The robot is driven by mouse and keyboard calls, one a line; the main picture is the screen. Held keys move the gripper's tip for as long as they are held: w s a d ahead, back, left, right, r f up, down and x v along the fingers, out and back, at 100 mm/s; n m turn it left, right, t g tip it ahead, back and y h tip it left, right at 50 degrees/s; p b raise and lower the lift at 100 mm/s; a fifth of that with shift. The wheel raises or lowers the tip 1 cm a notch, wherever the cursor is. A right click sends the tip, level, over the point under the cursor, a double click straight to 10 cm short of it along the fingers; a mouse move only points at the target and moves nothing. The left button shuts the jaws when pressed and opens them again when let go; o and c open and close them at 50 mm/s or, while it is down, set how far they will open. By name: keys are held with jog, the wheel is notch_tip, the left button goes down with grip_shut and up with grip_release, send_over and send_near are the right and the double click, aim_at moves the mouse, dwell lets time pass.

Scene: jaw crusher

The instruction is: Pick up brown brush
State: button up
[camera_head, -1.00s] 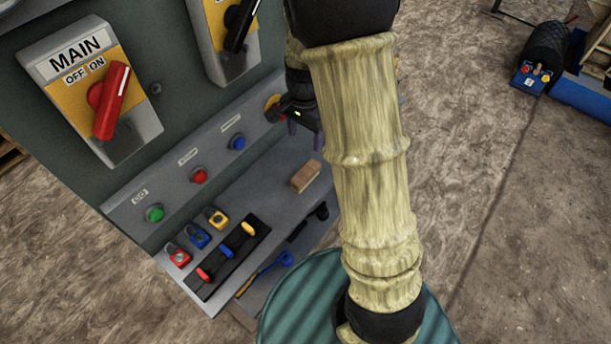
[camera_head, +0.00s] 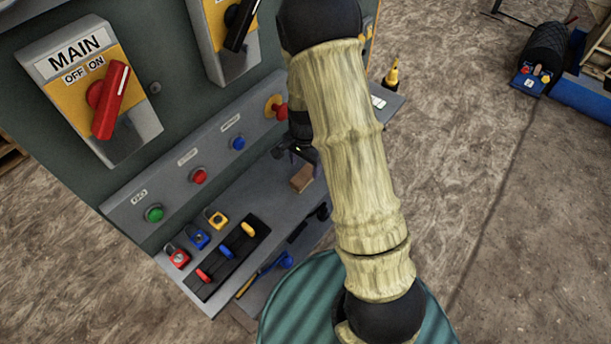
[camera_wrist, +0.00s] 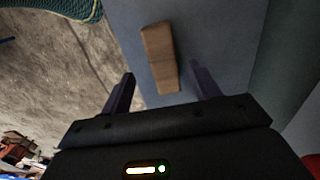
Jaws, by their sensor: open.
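The brown brush (camera_head: 302,179) is a small brown block lying on the grey shelf (camera_head: 262,192) of the control panel. In the wrist view the brush (camera_wrist: 160,58) lies ahead of the fingertips, roughly in line with the gap between them and a little toward the right finger. My gripper (camera_wrist: 162,82) is open and empty, with its two dark fingers apart. In the head view my gripper (camera_head: 296,155) is just above and behind the brush, partly hidden by my arm.
Padlocks in red, blue and yellow (camera_head: 200,238) and a black rack (camera_head: 228,256) sit on the shelf's left part. A red MAIN switch (camera_head: 108,98) and push buttons (camera_head: 199,175) are on the panel. A yellow-tipped bottle (camera_head: 392,76) stands at the shelf's far end.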

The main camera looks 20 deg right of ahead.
aim_at(305, 172)
jog(key=shift+w+d+f, duration=0.1)
jog(key=shift+w+f, duration=0.1)
jog(key=shift+f, duration=1.1)
jog(key=shift+w+d+f, duration=0.1)
jog(key=shift+w+f, duration=0.05)
jog(key=shift+f, duration=1.15)
jog(key=c, duration=1.1)
jog(key=shift+r, duration=0.1)
notch_tip(305, 172, up, 10)
jog(key=shift+f, duration=0.1)
